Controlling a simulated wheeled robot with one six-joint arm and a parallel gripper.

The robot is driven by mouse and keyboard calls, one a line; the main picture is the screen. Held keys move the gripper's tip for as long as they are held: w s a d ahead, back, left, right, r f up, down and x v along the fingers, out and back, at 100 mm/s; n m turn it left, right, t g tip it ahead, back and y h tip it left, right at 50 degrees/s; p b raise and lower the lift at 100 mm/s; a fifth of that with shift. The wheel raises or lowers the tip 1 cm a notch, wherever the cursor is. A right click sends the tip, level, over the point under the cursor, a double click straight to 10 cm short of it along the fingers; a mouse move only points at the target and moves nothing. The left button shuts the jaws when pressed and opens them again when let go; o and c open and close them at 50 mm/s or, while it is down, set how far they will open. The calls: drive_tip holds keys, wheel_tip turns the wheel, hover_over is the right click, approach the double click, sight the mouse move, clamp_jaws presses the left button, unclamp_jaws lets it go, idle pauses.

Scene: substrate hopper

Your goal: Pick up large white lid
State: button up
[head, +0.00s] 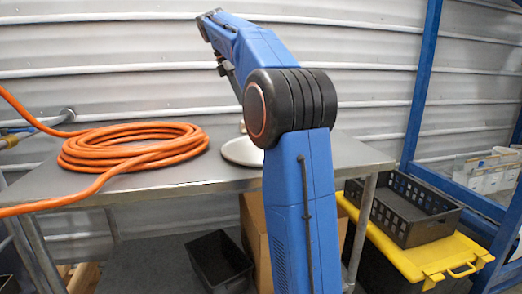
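A large round white lid (240,151) lies flat on the metal table, near its front edge. My arm covers its right part, and a small pale knob-like piece shows just above it. My blue arm rises in front of it, and its upper link reaches up and to the left. A dark part at the arm's far end, likely my gripper (231,80), hangs down above the lid. Its fingers are hidden behind my black elbow joint, so I cannot tell whether they are open or touch the lid.
A coiled orange hose (132,148) covers the left of the metal table (190,178). Below are a black bin (219,262) and a cardboard box (253,222). At right, a black crate (412,225) sits on a yellow-lidded tote (425,262) beside a blue rack (421,80).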

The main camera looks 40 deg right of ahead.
drive_tip(key=x, duration=1.5)
drive_tip(key=c, duration=1.2)
